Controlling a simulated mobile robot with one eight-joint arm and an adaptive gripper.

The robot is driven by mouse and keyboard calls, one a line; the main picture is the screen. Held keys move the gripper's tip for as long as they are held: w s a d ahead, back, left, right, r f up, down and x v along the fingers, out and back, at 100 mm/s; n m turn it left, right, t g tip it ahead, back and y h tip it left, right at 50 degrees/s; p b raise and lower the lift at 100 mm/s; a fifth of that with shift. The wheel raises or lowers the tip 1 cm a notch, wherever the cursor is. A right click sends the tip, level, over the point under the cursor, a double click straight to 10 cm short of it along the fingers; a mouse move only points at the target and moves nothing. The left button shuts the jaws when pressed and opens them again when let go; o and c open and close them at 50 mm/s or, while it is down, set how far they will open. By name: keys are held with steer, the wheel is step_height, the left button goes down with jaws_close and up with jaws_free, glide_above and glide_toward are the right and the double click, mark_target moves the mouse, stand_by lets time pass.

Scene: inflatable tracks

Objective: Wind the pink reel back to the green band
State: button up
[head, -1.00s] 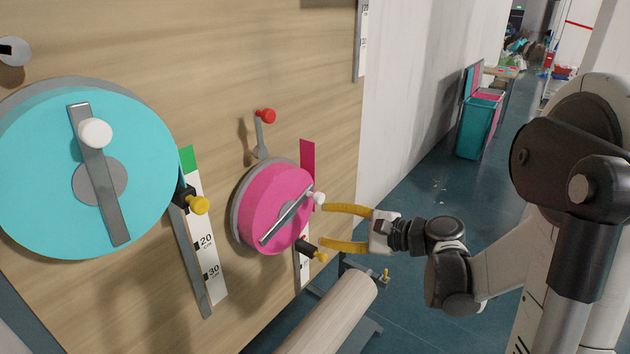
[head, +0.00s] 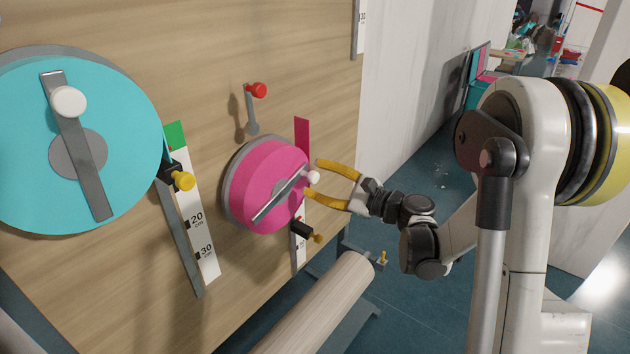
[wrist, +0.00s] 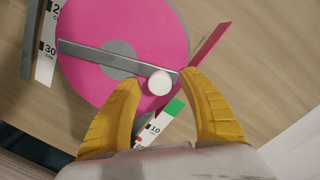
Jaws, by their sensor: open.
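The pink reel (head: 262,175) is mounted on the wooden panel, with a grey crank bar (head: 280,198) across its face and a white knob (head: 313,177) at the bar's right end. My gripper (head: 311,178) is open, its yellow fingers on either side of the white knob. In the wrist view the knob (wrist: 159,82) lies between the open fingertips, with no clear contact. A scale (wrist: 155,128) with a green band (wrist: 174,107) shows between the fingers. In the head view the reel and gripper hide most of that scale.
A larger turquoise reel (head: 25,150) is at left, beside a scale with its own green band (head: 176,135). A red-knobbed lever (head: 252,108) sits above the pink reel, and a black-and-yellow peg (head: 306,231) below. A wooden roller (head: 320,300) lies in front.

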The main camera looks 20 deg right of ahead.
steer(key=shift+w+a, duration=0.15)
steer(key=shift+w, duration=0.05)
jaws_close()
steer(key=shift+r, duration=0.15)
